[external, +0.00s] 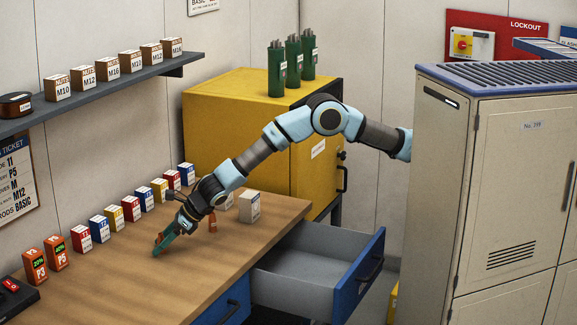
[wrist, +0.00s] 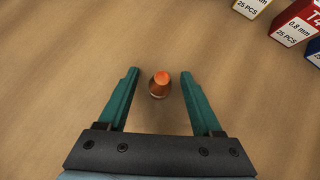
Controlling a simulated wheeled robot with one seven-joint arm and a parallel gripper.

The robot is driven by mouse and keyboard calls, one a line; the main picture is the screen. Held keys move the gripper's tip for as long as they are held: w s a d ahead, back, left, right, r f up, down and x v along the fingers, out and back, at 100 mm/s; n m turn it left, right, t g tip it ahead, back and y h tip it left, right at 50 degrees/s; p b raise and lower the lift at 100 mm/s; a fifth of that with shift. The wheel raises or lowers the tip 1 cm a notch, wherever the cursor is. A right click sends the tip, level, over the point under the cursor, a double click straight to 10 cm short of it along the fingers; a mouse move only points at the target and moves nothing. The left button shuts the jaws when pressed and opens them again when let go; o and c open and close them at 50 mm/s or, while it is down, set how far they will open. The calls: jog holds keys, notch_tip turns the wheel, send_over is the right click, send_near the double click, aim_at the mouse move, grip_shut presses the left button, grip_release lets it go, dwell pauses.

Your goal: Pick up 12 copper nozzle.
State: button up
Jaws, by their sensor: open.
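A small round copper nozzle (wrist: 160,83) stands on the wooden bench top in the wrist view, its bright orange tip facing the camera. My gripper (wrist: 159,74) is open, with one teal finger on each side of the nozzle and a visible gap on both sides. Its size marking is not readable. In the external view my gripper (external: 161,246) points down at the bench, and a copper-coloured bit (external: 158,238) shows beside the fingers, mostly hidden. Another copper-coloured piece (external: 212,220) stands farther back, just right of my wrist.
A row of small coloured boxes (external: 131,208) lines the back of the bench. Orange boxes (external: 55,252) stand at left. Pale boxes (external: 249,206) stand behind my wrist. A drawer (external: 318,268) is pulled open at right. The bench front (external: 185,285) is clear.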

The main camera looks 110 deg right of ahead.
jog(key=shift+c, duration=0.4)
grip_shut()
